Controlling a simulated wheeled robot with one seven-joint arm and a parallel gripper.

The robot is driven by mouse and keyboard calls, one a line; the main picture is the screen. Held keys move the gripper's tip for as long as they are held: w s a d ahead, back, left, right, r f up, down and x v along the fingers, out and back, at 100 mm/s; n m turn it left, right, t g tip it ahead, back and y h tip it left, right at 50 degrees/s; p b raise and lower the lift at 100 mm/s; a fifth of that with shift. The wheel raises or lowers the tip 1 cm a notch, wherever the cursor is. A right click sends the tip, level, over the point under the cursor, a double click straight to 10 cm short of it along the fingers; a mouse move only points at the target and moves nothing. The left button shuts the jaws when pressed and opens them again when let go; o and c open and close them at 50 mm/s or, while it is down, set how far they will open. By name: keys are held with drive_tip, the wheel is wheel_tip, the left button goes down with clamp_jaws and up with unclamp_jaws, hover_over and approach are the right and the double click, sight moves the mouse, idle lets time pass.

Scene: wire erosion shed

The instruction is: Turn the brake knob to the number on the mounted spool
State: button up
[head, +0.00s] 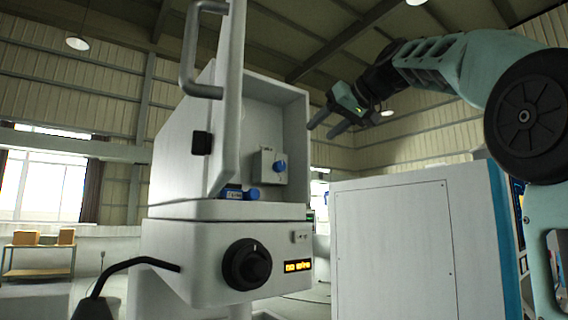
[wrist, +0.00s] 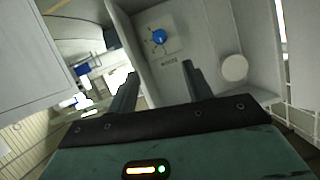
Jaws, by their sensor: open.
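The small blue knob (head: 280,166) sits on a pale plate inside the open cabinet of the white machine. In the wrist view the blue knob (wrist: 159,37) has dark marks around it and a small unreadable label below. My gripper (head: 321,130) is open and empty, outside the cabinet opening, up and right of the knob in the head view. In the wrist view its fingertips (wrist: 160,71) lie apart, below the knob and clear of it. I cannot make out a mounted spool or its number; a pale round part (wrist: 234,68) shows right of the knob.
The cabinet door (head: 228,100) stands open at the left, with a grey handle (head: 190,60). A blue cylinder (head: 252,193) lies on the cabinet's lower ledge. A black dial (head: 247,265) and lit "NO WIRE" display (head: 298,266) are below. A white cabinet (head: 395,245) stands at right.

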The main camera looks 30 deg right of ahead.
sight(282, 164)
drive_tip(key=p+x, duration=0.4)
drive_tip(key=x, duration=1.2)
drive_tip(key=shift+w+f+p, duration=0.15)
drive_tip(key=shift+w+p, duration=0.1)
drive_tip(key=shift+p, duration=0.15)
drive_tip(key=c, duration=1)
